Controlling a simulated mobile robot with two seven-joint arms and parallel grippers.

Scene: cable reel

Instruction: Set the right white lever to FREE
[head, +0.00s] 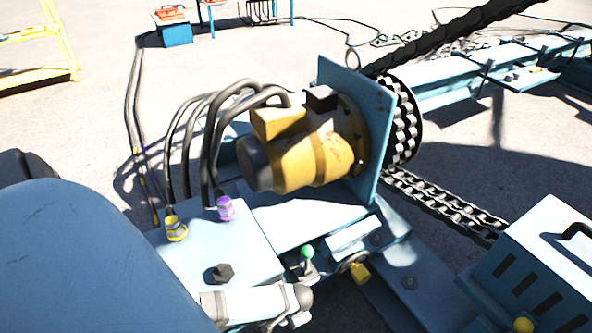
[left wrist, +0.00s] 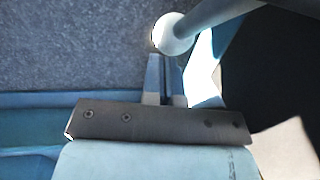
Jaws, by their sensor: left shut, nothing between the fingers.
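In the left wrist view my left gripper (left wrist: 165,62) is shut and empty, its two pale fingers close together and pointing up. A white ball knob (left wrist: 174,33) on a pale rod sits just beyond the fingertips. The rod runs to the upper right. I cannot tell whether fingers and knob touch. In the head view a pale rounded part (head: 300,297) lies at the bottom centre; I cannot tell clearly whether it is lever or gripper. Behind it stands a short lever with a green knob (head: 307,252). No FREE marking is readable. My right gripper is out of view.
A yellow motor (head: 310,150) stands on the blue frame against an upright blue plate (head: 378,140). Dark hoses (head: 212,130) arch to yellow and purple fittings. A chain (head: 445,203) runs right. A pale blue box (head: 545,260) stands at lower right.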

